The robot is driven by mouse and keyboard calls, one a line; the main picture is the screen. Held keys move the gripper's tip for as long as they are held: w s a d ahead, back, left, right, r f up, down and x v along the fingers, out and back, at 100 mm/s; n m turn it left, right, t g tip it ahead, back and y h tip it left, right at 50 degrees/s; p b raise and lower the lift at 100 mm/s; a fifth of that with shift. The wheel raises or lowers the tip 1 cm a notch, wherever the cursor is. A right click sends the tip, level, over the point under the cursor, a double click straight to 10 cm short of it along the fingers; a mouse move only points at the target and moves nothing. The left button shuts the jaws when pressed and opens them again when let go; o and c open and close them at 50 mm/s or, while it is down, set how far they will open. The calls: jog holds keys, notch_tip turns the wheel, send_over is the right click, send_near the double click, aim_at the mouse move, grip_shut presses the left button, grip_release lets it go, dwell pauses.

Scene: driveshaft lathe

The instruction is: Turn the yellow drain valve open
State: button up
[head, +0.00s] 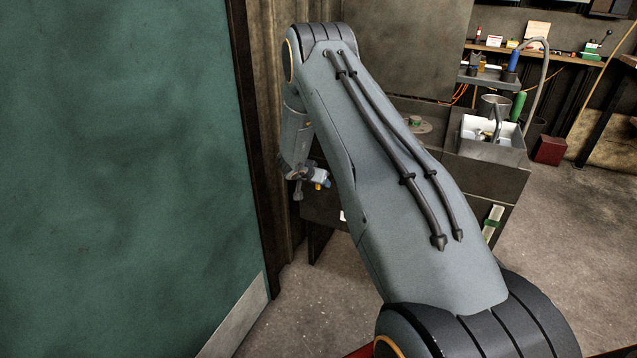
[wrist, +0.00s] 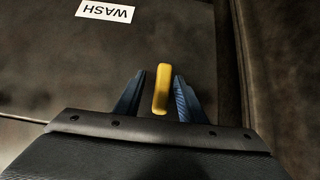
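The yellow drain valve (wrist: 161,89) shows in the wrist view as an upright yellow handle in front of a dark panel. My gripper (wrist: 158,92) has its two blue fingers on either side of the handle. A gap shows between each finger and the handle, so the gripper is open around it. In the head view my gripper (head: 322,182) is small and low beside the cabinet, and a bit of the yellow handle (head: 318,187) shows there. My arm hides part of the cabinet.
A white WASH label (wrist: 106,11) is on the panel near the handle. A green wall panel (head: 120,160) fills the left of the head view. A white sink (head: 490,135) with a grey spout stands at the right, with a red box (head: 549,151) beside it. The floor (head: 565,250) at right is clear.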

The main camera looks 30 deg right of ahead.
jog(key=shift+a+r, duration=0.1)
jog(key=shift+a, duration=0.1)
jog(key=shift+s+a+r, duration=0.1)
jog(key=shift+a+r, duration=0.1)
jog(key=shift+r, duration=0.05)
jog(key=v, duration=0.7)
jog(key=shift+d, duration=0.1)
